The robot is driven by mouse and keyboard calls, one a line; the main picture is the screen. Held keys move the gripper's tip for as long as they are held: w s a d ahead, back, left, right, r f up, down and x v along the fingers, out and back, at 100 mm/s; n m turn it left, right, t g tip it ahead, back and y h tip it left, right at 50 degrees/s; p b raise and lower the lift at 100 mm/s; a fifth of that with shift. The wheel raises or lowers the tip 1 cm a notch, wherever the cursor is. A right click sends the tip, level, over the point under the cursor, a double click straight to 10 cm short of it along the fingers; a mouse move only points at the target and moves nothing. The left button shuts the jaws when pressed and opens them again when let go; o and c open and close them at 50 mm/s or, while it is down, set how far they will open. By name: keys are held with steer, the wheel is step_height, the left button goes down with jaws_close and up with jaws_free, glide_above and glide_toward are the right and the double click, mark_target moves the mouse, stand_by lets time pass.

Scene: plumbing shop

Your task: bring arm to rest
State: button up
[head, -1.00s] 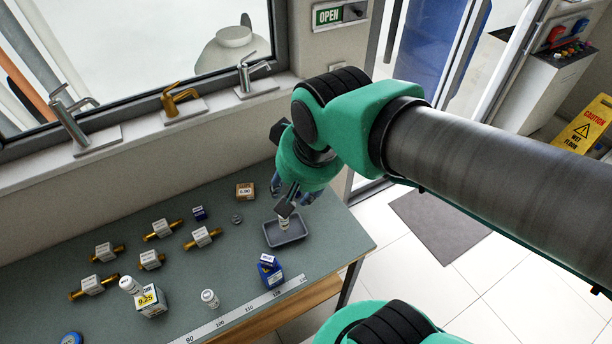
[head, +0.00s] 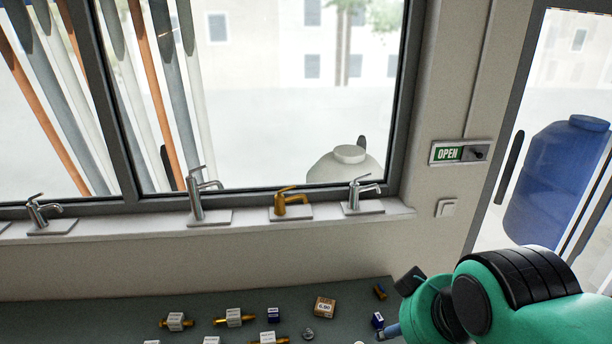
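My arm (head: 520,300) shows as green and black links at the lower right of the head view.
Several brass fittings with white labels (head: 234,318) lie further left. Taps (head: 292,203) stand on the windowsill behind.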

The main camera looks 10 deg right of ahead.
step_height(320, 180, down, 10)
steer(key=b, duration=0.8)
steer(key=shift+r+b, duration=0.25)
steer(key=shift+b, duration=0.1)
